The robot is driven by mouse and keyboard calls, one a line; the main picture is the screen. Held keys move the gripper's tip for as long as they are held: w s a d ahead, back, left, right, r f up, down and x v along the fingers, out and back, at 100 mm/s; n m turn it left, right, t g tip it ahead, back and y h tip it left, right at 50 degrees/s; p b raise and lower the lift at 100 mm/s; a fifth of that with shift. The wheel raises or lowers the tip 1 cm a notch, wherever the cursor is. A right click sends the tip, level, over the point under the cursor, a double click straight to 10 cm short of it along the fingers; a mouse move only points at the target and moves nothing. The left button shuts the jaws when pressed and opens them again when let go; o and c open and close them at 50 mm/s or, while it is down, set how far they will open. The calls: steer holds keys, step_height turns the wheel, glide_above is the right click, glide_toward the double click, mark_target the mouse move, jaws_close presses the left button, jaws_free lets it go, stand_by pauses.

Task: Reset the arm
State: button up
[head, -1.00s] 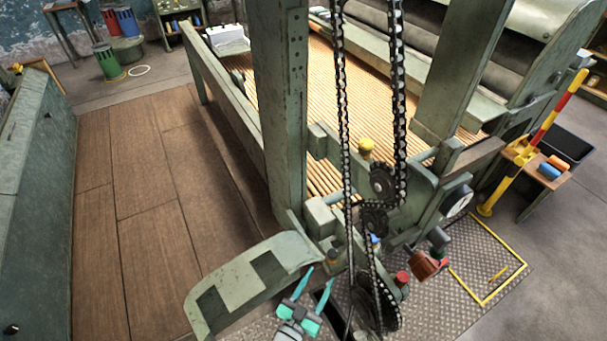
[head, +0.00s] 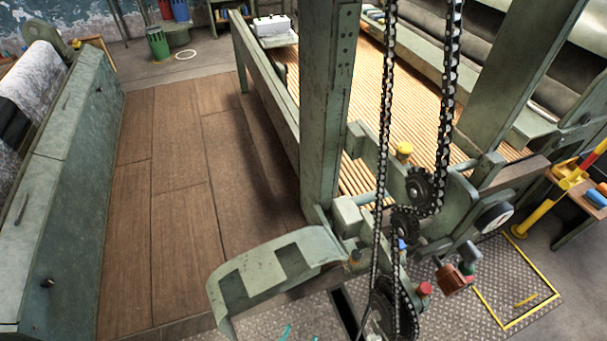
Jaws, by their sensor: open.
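Only the teal fingertips of my gripper (head: 299,334) show, at the bottom edge of the head view. They are apart, with nothing seen between them. They appear over the metal floor plate, below the curved green guard (head: 270,268) in the picture. The rest of my gripper and arm is out of the frame.
A green machine frame with a tall post (head: 327,110), hanging chains (head: 386,130) and sprockets (head: 420,187) stands close by. A red-topped knob (head: 424,289) and a gauge (head: 495,217) sit to the right. Wooden floor (head: 180,200) lies clear at left, beside a green cabinet (head: 75,190).

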steer(key=s+d+r+n+y, duration=0.1)
steer(key=s+r+n+y, duration=0.4)
steer(key=s+r, duration=0.3)
step_height(320, 180, up, 2)
steer(key=shift+s+d+r+y, duration=0.1)
steer(key=shift+s+d+y, duration=0.15)
steer(key=shift+y, duration=0.15)
stand_by(0.3)
